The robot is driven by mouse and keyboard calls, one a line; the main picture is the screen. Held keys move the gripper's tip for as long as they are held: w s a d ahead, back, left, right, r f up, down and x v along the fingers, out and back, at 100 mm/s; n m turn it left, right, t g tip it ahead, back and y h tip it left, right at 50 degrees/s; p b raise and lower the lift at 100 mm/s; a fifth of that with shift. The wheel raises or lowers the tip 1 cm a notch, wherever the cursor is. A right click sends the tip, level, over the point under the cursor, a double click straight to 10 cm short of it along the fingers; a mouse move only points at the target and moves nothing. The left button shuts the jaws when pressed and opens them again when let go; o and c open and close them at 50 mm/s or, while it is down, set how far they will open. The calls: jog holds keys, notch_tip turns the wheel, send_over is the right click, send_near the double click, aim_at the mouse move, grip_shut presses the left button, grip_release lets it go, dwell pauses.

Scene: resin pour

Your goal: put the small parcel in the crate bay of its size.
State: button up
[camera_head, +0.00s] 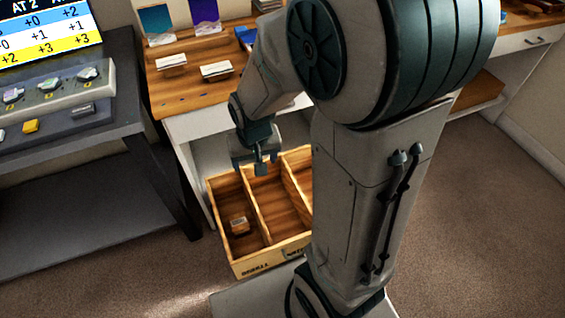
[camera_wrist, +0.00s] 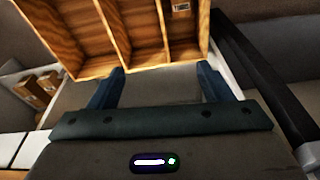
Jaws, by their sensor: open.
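The small parcel (camera_head: 239,226) is a brown box with a pale label. It rests in the left bay of the wooden crate (camera_head: 274,259) in the head view. In the wrist view the parcel (camera_wrist: 181,8) is at the top, in the right-hand bay of the crate (camera_wrist: 113,28). My gripper (camera_head: 260,168) is open and empty, above the far end of the crate and apart from the parcel. Both fingers show in the wrist view (camera_wrist: 162,82), with nothing between them. My arm hides the crate's right side in the head view.
The crate stands low, before a wooden-topped desk (camera_head: 190,92) with cards and pictures on it. A dark table (camera_head: 95,140) with small items and a screen (camera_head: 48,30) are at left. Other boxes (camera_wrist: 35,90) show at left in the wrist view. Carpet (camera_head: 470,220) at right is clear.

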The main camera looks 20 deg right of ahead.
jog(key=s+d+r+n, duration=0.1)
jog(key=s+d+r, duration=0.1)
jog(key=s+r, duration=0.7)
jog(key=shift+s+d+r, duration=0.3)
jog(key=shift+s+d, duration=0.1)
jog(key=shift+s, duration=0.55)
